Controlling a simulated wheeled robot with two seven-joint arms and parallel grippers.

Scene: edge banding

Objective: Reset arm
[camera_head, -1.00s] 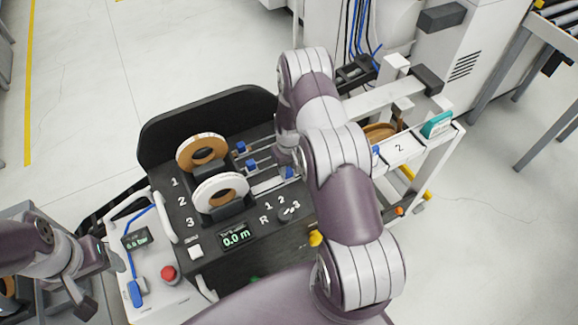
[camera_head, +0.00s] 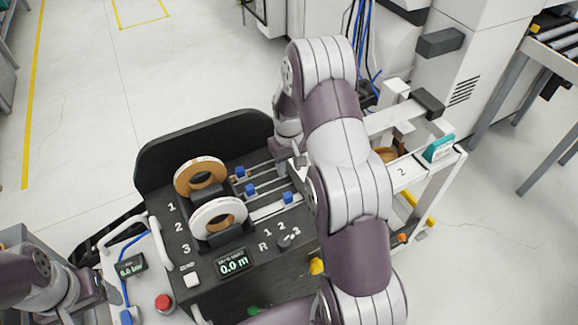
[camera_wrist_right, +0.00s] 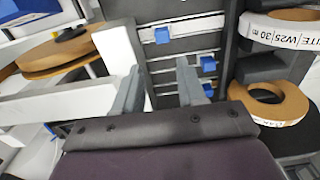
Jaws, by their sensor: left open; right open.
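My right arm reaches over the dark machine panel (camera_head: 210,265) in the head view. My right gripper (camera_wrist_right: 160,88) shows in the right wrist view with its two grey fingers apart and nothing between them. Beyond the fingers are rails with blue clips (camera_wrist_right: 208,64), apart from the fingers as far as I can tell. In the head view the right hand (camera_head: 286,152) is over the far end of these rails, its fingertips partly hidden. My left gripper (camera_head: 92,308) is at the lower left edge, beside the white control box, partly cut off, holding nothing visible.
A brown roll (camera_head: 183,184) and a white roll (camera_head: 203,226) stand on the panel, left of the blue clips. A display (camera_head: 234,263) reads 0.0 m. A red button (camera_head: 163,303) is on the white box. A white-framed stand (camera_head: 458,165) is at right. Open floor lies at upper left.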

